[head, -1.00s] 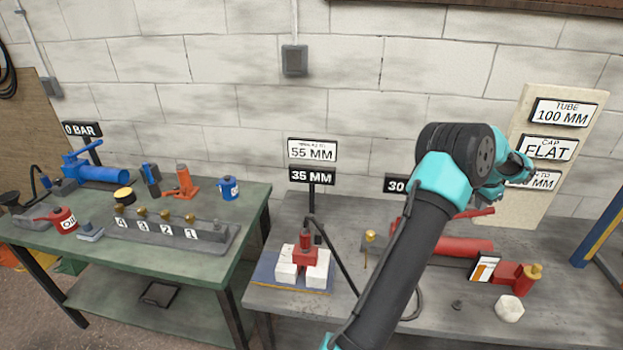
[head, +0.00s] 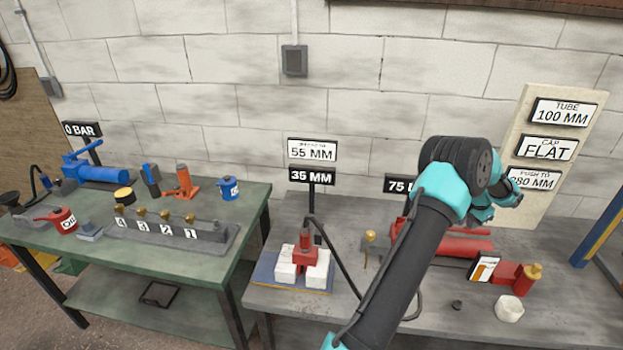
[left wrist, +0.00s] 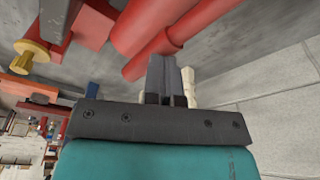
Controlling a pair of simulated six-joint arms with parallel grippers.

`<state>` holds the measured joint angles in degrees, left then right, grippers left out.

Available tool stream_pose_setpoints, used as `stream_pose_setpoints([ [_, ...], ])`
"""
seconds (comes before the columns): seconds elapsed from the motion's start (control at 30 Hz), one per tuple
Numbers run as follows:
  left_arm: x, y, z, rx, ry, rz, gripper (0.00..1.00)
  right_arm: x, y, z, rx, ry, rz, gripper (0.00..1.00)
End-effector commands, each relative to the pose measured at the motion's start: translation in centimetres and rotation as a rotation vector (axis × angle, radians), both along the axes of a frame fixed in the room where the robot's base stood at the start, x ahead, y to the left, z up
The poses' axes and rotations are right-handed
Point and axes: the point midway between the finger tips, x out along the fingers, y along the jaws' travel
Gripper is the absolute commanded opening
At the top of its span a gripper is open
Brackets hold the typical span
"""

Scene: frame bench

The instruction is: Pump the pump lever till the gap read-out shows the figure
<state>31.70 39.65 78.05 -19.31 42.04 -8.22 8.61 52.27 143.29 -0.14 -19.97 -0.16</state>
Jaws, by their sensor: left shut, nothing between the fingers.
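The black gap read-out (head: 311,177) shows 35 MM, below a white sign (head: 312,150) reading 55 MM. Beneath them a red spreader (head: 305,256) sits between two white blocks. The red pump (head: 455,246) lies on the right bench, partly hidden by my left arm. Its red lever (head: 480,232) lies low along the body; red tubes also show in the left wrist view (left wrist: 155,53). My left gripper (head: 512,196) is shut and empty above the lever's end. Its fingers (left wrist: 170,75) look close to the tube; I cannot tell whether they touch.
A second read-out (head: 396,184), partly behind my arm, shows 75. A brass-knobbed valve (head: 370,237) and black hose stand left of the pump. A white nut-like piece (head: 509,309) lies in front. The green bench (head: 170,270) holds other tools.

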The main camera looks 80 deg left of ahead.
Motion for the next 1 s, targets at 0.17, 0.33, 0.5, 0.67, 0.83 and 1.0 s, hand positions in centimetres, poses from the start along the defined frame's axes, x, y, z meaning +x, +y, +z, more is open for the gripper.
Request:
stream_pose_setpoints([
  [0.17,-0.1,0.0,0.6,0.0,0.001,0.001,0.0,0.0,0.0,0.0,0.0,0.0,0.0,0.43],
  [0.33,0.0,0.0,2.3,0.0,0.0,0.001,0.0,0.0,0.0,0.0,0.0,0.0,0.0,0.43],
  [0.5,0.0,0.0,4.2,0.0,-0.001,0.001,0.0,0.0,0.0,0.0,0.0,0.0,0.0,0.43],
  [0.67,0.0,0.0,6.0,0.0,-0.001,0.0,0.0,0.0,0.0,0.0,0.0,0.0,0.0,0.43],
  [0.83,0.0,0.0,7.8,0.0,-0.001,0.0,0.0,0.0,0.0,0.0,0.0,0.0,0.0,0.43],
  [1.0,0.0,0.0,8.6,0.0,0.0,0.0,0.0,0.0,0.0,0.0,0.0,0.0,0.0,0.43],
])
